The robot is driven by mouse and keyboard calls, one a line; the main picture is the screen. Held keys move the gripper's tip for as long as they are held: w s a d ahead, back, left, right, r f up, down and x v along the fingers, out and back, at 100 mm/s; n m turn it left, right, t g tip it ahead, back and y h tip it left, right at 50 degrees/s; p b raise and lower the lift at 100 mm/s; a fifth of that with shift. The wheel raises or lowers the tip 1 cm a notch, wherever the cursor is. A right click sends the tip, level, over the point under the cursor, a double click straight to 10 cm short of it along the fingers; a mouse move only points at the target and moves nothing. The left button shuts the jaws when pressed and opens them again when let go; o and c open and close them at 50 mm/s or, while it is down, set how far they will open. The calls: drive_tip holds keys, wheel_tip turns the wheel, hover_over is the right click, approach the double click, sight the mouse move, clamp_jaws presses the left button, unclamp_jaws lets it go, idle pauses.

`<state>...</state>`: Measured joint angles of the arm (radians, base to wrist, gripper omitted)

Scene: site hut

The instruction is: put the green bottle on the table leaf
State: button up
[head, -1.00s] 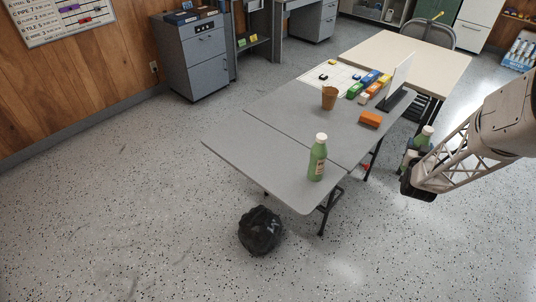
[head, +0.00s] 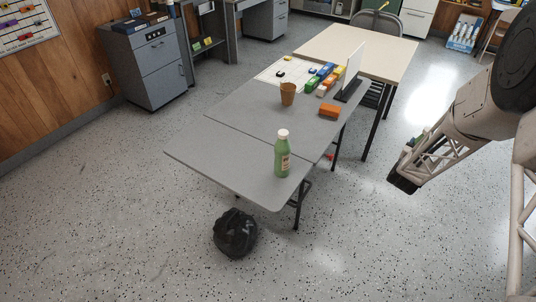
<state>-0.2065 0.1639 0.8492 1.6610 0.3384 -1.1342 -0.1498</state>
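A green bottle (head: 282,158) with a white cap and pale label stands upright on the table leaf (head: 222,163), the near end section of the grey table, beyond a seam. It is close to the leaf's right side. My gripper (head: 403,184) is at the right, a dark end on my pale arm, well apart from the bottle and right of the table. Its fingers are too dark and small to tell whether they are open or shut. A small green thing (head: 411,142) shows beside my arm, mostly hidden; I cannot tell what it is.
On the table's far section are a brown cup (head: 288,93), an orange block (head: 329,110), several coloured boxes and an upright white panel (head: 355,61). A cream table (head: 385,55) adjoins behind. A black bag (head: 235,233) lies on the floor by the leaf. Floor at left is clear.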

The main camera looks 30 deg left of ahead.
drive_tip(key=s+a+r+n+y, duration=0.1)
drive_tip(key=s+a+y, duration=0.1)
drive_tip(key=s+a, duration=0.45)
drive_tip(key=s+a+r+n+y, duration=0.1)
drive_tip(key=s+a+n+y, duration=0.15)
drive_tip(key=a, duration=0.65)
drive_tip(key=s+a+r+n+g+y, duration=0.1)
drive_tip(key=s+a+n+y, duration=0.1)
drive_tip(key=s+a, duration=0.5)
drive_tip(key=s+a+r+n+g+y, duration=0.1)
drive_tip(key=s+a+y, duration=0.3)
drive_tip(key=s, duration=1.2)
drive_tip(key=s+a+r+n+g+y, duration=0.1)
drive_tip(key=s+a+n+g+y, duration=0.2)
drive_tip(key=s+a, duration=0.8)
drive_tip(key=shift+s+a+n+y, duration=0.4)
drive_tip(key=shift+s+y, duration=0.15)
drive_tip(key=shift+s, duration=0.25)
drive_tip(key=shift+w+a, duration=0.1)
drive_tip(key=s+a+f+x, duration=0.1)
drive_tip(key=x, duration=1.4)
drive_tip(key=shift+w+a+f, duration=0.25)
drive_tip(key=shift+f, duration=0.15)
drive_tip(key=shift+f, duration=0.1)
drive_tip(key=shift+f, duration=1.7)
